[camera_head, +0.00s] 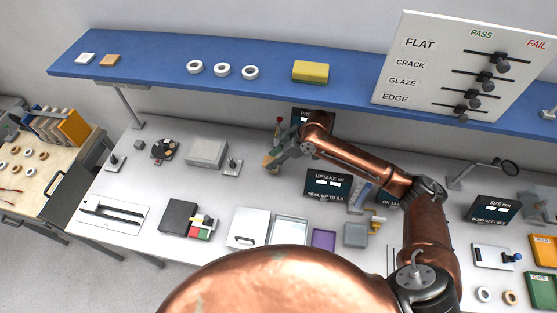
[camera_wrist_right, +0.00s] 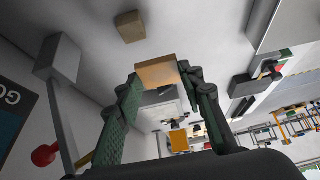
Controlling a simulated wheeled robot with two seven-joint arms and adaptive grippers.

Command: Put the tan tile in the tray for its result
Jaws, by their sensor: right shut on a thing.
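My right gripper (camera_head: 278,156) is at the back middle of the workbench, below the blue shelf. In the right wrist view my right gripper (camera_wrist_right: 160,98) is shut on the tan tile (camera_wrist_right: 157,70), which sits between its fingertips. In the head view the tile (camera_head: 268,161) shows only as a small tan patch at the fingertips. At the right edge stand an orange tray (camera_head: 543,246) and a green tray (camera_head: 541,287) with a label too small to read surely. My left gripper is not in view.
The blue shelf (camera_head: 180,70) holds white rings, a yellow block (camera_head: 310,71) and a board (camera_head: 440,65) with PASS and FAIL sliders. A grey block (camera_head: 206,152) and a small stand (camera_head: 233,166) are left of the gripper. A dark sign (camera_head: 327,186) stands in front.

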